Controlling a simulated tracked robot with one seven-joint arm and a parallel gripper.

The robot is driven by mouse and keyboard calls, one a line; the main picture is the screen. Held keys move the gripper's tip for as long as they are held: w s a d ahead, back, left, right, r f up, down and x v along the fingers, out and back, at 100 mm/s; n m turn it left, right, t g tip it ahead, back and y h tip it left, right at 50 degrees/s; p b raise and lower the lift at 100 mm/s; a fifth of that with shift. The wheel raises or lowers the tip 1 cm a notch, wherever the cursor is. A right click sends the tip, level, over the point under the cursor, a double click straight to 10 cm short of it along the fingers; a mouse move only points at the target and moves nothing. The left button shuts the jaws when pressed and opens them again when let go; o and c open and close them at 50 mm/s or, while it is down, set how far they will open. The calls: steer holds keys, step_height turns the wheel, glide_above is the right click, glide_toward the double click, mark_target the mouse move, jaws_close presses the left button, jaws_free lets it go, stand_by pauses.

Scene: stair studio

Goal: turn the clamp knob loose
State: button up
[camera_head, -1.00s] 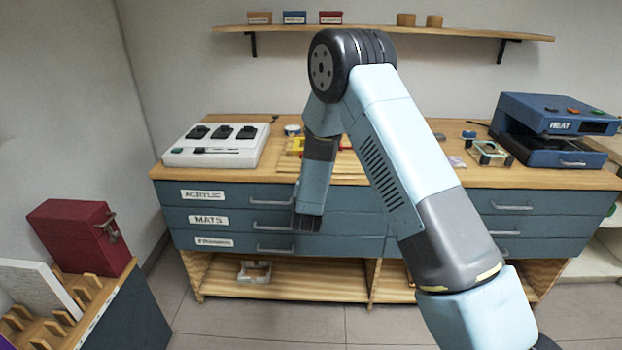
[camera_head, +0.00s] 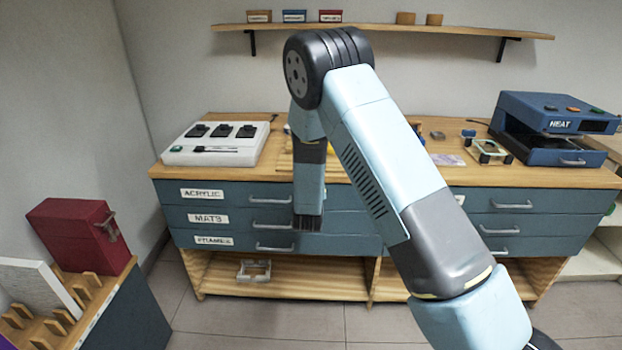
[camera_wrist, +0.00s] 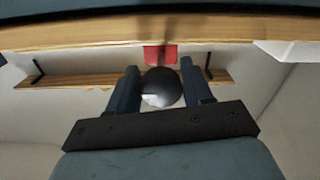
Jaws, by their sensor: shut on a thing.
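The clamp knob (camera_wrist: 162,88) is a dark, rounded, glossy knob in the middle of the wrist view. My gripper (camera_wrist: 160,86) has one blue-grey finger on each side of it and is shut on it. A red part (camera_wrist: 160,54), seemingly the clamp's body, shows just beyond the knob, against the wooden bench edge (camera_wrist: 90,36). In the head view my arm reaches down in front of the bench drawers. The knob and the fingers' hold on it cannot be made out there.
The bench top (camera_head: 360,178) carries a white switch box (camera_head: 215,155) at left and a blue heat press (camera_head: 550,152) at right. Drawers with handles (camera_head: 272,199) lie behind my forearm. A red case (camera_head: 80,235) stands at lower left. A wall shelf (camera_head: 400,31) runs above.

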steer(key=shift+a+f, duration=0.1)
stand_by(0.8)
steer(key=o, duration=0.9)
steer(key=shift+o, duration=0.2)
steer(key=s, duration=1.3)
steer(key=shift+s+a, duration=0.2)
steer(key=shift+s, duration=0.15)
